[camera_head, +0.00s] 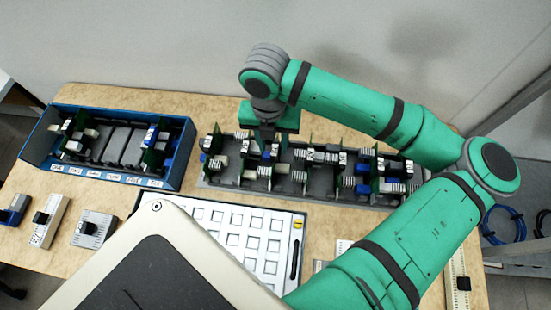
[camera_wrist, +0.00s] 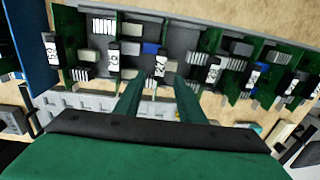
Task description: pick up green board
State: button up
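Several green boards with grey, white or blue parts and white labels stand upright in a long grey rack (camera_head: 240,187) on the table. One green board (camera_head: 305,155) stands just right of my gripper in the head view. My gripper (camera_wrist: 158,88) is over the rack, pointing down. Its two green fingers are apart. A black-and-white label (camera_wrist: 161,63) shows beyond the gap between the fingertips, with nothing clearly held. In the head view my gripper (camera_head: 268,148) is above the left part of the rack, its tips partly hidden among the boards.
A blue box (camera_head: 118,178) with more boards stands at the left. A white tray (camera_head: 255,235) with square cells lies in front of the rack. Small labelled modules (camera_head: 93,229) lie at the front left. A wall stands close behind the table.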

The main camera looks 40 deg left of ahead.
aim_at(274, 153)
jog(key=shift+s+f, duration=0.1)
jog(key=shift+f, duration=0.4)
jog(key=f, duration=0.4)
jog(key=shift+w+f, duration=0.2)
jog(key=shift+f, duration=0.2)
grip_shut()
